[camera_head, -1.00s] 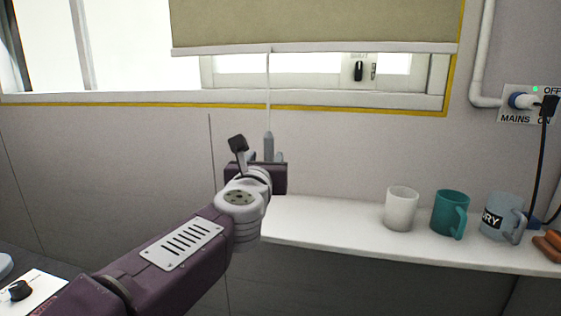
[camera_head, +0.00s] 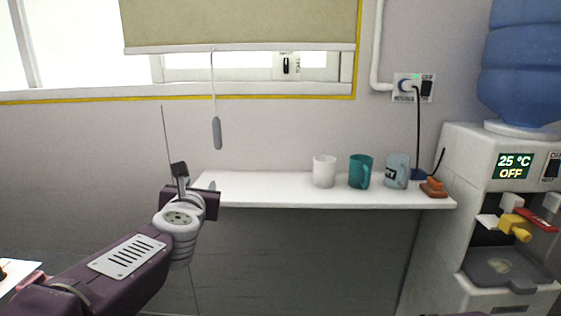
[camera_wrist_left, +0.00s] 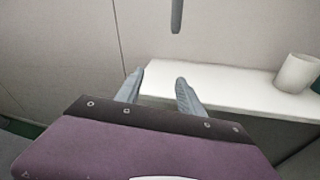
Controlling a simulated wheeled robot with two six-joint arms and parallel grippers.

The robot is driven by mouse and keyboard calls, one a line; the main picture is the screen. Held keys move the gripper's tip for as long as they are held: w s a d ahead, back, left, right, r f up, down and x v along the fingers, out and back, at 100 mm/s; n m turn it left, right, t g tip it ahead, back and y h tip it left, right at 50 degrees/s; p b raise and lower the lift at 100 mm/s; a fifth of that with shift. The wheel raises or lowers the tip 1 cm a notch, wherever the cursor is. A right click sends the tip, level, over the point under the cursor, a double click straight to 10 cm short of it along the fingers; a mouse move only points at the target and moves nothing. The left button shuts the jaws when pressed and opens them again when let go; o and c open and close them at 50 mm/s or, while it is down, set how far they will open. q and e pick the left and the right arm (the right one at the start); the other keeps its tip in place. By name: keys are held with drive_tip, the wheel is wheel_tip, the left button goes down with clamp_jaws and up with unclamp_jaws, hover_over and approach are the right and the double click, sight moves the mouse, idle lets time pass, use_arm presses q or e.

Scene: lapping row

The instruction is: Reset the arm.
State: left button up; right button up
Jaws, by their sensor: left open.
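My left arm comes in from the lower left in the head view. Its gripper (camera_head: 212,187) is by the left end of the white shelf, with its fingers mostly hidden behind the wrist. In the left wrist view the two grey fingers (camera_wrist_left: 158,90) are apart with nothing between them. The grey pull (camera_head: 216,133) of the blind cord hangs free above the gripper, apart from it; its lower end also shows at the top of the left wrist view (camera_wrist_left: 177,15). My right gripper is not in view.
The shelf (camera_head: 270,190) holds a white mug (camera_head: 324,172), a teal mug (camera_head: 360,172), a grey-blue mug (camera_head: 397,172) and an orange-brown object (camera_head: 433,188). A water dispenser (camera_head: 465,165) stands at the right. The olive blind (camera_head: 240,22) covers the window's upper part.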

use_arm(q)
drive_tip(key=s+d+f+m+g+h, duration=0.1)
drive_tip(key=s+f+m+g+h, duration=0.15)
drive_tip(key=f+m, duration=0.65)
drive_tip(key=s+d+f+m+g+h, duration=0.15)
drive_tip(key=s+f+m+g, duration=0.35)
drive_tip(key=f, duration=0.8)
drive_tip(key=s+a+f+m+g+y, duration=0.1)
drive_tip(key=s+f+m+g, duration=0.3)
drive_tip(key=s+f+m, duration=0.5)
drive_tip(key=s+f+m+g, duration=0.4)
drive_tip(key=s+f+m, duration=0.2)
drive_tip(key=s+m, duration=0.55)
wheel_tip(320, 180, up, 38)
drive_tip(key=w+p, duration=0.1)
drive_tip(key=p, duration=3.7)
drive_tip(key=shift+w+m, duration=0.15)
drive_tip(key=shift+m, duration=0.3)
drive_tip(key=shift+f+t, duration=0.1)
drive_tip(key=shift+t, duration=0.15)
